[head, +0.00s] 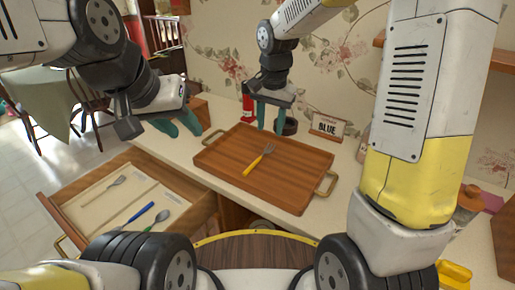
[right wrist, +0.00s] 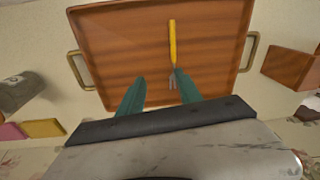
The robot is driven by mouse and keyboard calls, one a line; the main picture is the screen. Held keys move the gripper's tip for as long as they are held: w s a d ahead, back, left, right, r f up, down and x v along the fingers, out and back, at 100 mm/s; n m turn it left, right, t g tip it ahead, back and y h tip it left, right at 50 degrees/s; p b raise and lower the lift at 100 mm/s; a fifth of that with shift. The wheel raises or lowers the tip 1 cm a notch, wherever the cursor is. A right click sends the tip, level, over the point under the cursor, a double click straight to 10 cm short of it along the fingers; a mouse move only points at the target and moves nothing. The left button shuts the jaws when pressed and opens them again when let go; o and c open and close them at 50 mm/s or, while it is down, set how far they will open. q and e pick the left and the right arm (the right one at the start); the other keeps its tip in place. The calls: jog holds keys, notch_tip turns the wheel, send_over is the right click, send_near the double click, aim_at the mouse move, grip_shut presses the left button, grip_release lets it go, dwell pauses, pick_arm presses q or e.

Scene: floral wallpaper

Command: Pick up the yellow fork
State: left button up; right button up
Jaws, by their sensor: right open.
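The yellow fork (head: 260,159) lies on the wooden tray (head: 222,160), which sits on the counter. In the right wrist view the fork's yellow handle (right wrist: 173,42) points away from my gripper, and its metal tines are close to the finger on the picture's right. My right gripper (head: 270,119) is open and empty at the tray's back edge, behind the fork. Its two teal fingers (right wrist: 158,90) are apart in the right wrist view, and no contact with the fork is clear. My left gripper (head: 180,124) is open and empty, left of the tray.
An open drawer (head: 75,212) at lower left holds a fork (head: 104,190), a blue-handled utensil (head: 141,212) and a green-handled one (head: 157,219). A sign reading BLUE (head: 328,126) stands behind the tray by the wall. The tray has brass handles and is otherwise bare.

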jog(key=m+g, duration=0.1)
send_over(257, 159)
notch_tip(257, 159, down, 6)
jog(key=shift+s+d+f, duration=0.1)
jog(key=shift+f, duration=0.15)
jog(key=shift+m, duration=0.3)
notch_tip(257, 159, down, 8)
jog(key=shift+r, duration=0.2)
grip_shut()
